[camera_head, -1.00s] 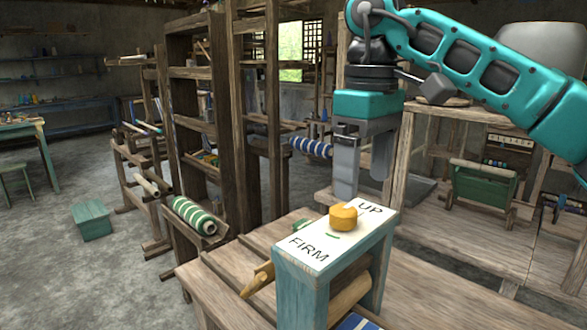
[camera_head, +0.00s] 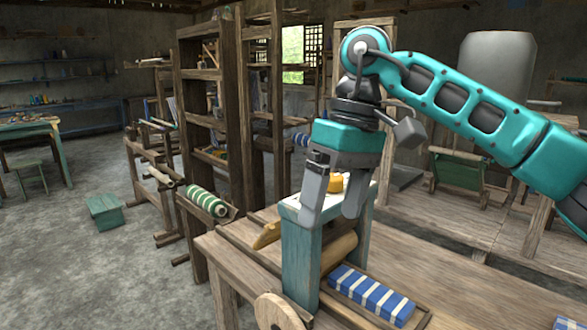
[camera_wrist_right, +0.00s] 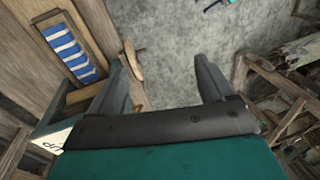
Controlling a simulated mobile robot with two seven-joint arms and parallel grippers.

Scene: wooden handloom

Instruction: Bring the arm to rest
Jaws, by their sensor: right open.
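My right arm (camera_head: 480,105) is teal and comes in from the right in the head view. Its right gripper (camera_head: 332,212) points down with fingers apart and nothing between them. In the head view it hangs in front of the teal stand with the yellow knob (camera_head: 335,183), hiding most of the white labelled top. In the right wrist view the open fingers (camera_wrist_right: 160,85) frame bare floor, with the stand's label (camera_wrist_right: 55,143) at the lower left. I cannot tell whether a finger touches the stand. My left gripper is not in view.
The teal stand (camera_head: 297,255) rises from the wooden loom bench (camera_head: 235,262). A blue-and-white striped cloth block (camera_head: 370,293) lies in a wooden tray beside it. Tall loom frames (camera_head: 215,130) stand behind.

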